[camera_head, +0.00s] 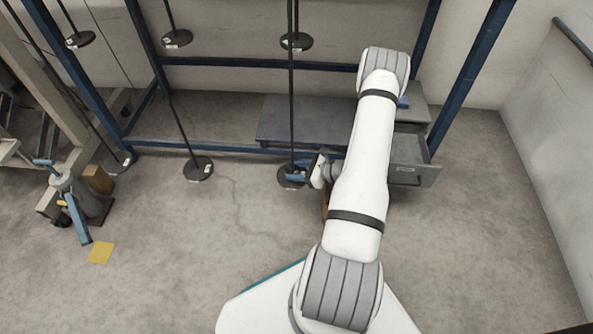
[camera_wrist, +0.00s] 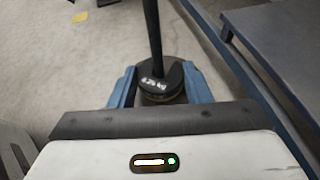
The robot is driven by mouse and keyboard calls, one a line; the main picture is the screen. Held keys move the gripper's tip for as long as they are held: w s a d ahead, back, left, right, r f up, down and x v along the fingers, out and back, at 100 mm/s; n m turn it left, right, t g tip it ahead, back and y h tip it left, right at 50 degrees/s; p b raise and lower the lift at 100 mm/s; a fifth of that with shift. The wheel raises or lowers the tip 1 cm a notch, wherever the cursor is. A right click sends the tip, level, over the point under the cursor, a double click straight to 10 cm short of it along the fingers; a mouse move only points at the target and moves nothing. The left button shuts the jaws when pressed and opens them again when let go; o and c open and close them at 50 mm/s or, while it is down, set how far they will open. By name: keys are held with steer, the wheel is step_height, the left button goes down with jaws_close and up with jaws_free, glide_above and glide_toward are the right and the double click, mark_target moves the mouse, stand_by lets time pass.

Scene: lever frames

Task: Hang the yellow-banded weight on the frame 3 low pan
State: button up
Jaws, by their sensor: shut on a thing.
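My gripper (camera_head: 298,172) is at a low black round pan (camera_head: 289,183) that hangs on a dark rod; its label is too small to read. In the wrist view, my gripper's blue fingers (camera_wrist: 158,92) stand on both sides of this pan (camera_wrist: 173,75). A dark round thing with a dull yellow-brown edge, seemingly the yellow-banded weight (camera_wrist: 162,99), shows between the fingers just below the pan. My gripper is shut on it. Most of the weight is hidden by the pan and my gripper body, so I cannot tell whether it touches the pan.
Another low pan (camera_head: 198,169) hangs to the left, and upper pans (camera_head: 177,39) hang above. Blue frame posts (camera_head: 470,75) and a grey bench with an open drawer (camera_head: 412,172) stand behind and right. A blue-handled stand (camera_head: 72,200) and yellow floor patch (camera_head: 101,252) are left.

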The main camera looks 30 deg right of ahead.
steer(key=shift+f+b, duration=0.4)
steer(key=shift+f, duration=0.05)
stand_by(0.3)
steer(key=o, duration=1.1)
steer(key=p+v, duration=0.2)
steer(key=v, duration=0.5)
steer(key=shift+s, duration=0.1)
stand_by(0.4)
stand_by(0.5)
